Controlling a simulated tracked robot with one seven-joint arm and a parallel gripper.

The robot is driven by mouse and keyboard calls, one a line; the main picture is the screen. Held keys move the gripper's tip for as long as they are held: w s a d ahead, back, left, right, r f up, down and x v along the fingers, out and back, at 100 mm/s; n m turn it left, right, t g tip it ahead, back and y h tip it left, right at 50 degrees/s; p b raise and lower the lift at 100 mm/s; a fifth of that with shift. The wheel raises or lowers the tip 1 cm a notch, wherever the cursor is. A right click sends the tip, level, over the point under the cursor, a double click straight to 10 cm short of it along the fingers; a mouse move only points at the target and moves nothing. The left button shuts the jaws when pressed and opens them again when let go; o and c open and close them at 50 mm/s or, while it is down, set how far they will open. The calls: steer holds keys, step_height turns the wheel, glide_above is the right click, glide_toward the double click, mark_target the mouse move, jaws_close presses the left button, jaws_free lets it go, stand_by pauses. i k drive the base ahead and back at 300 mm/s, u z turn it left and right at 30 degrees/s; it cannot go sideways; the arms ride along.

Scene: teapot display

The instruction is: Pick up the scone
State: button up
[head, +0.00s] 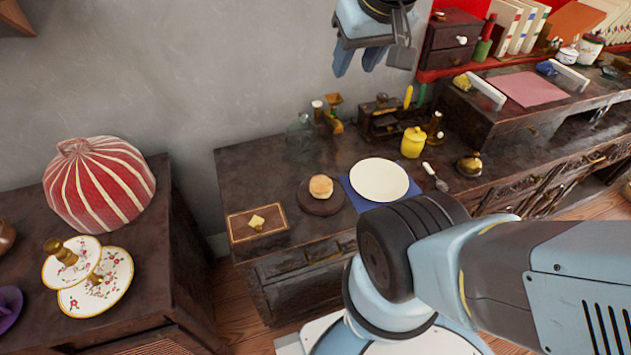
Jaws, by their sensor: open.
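The scone (321,187) is a small round golden-brown bun. It sits on a round dark board (309,204) on the dark wooden counter, left of a white plate. My gripper (357,62) hangs at the top of the head view with its two blue fingers pointing down. It is open, with nothing visible between the fingers. In the picture it is above and to the right of the scone, well apart from it.
The white plate (379,181) lies on a blue napkin (356,200). A wooden box (257,228) with a yellow piece on it is at the counter's left. A glass bottle (300,135), a yellow jar (413,142) and small brass items stand behind. A red striped cosy (99,186) is far left.

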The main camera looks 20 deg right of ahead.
mark_target(321, 187)
steer(key=z, duration=0.05)
steer(key=k, duration=0.35)
steer(key=z, duration=1.6)
steer(key=k, duration=2.05)
steer(key=u, duration=0.45)
steer(key=i, duration=1)
steer(key=z, duration=0.05)
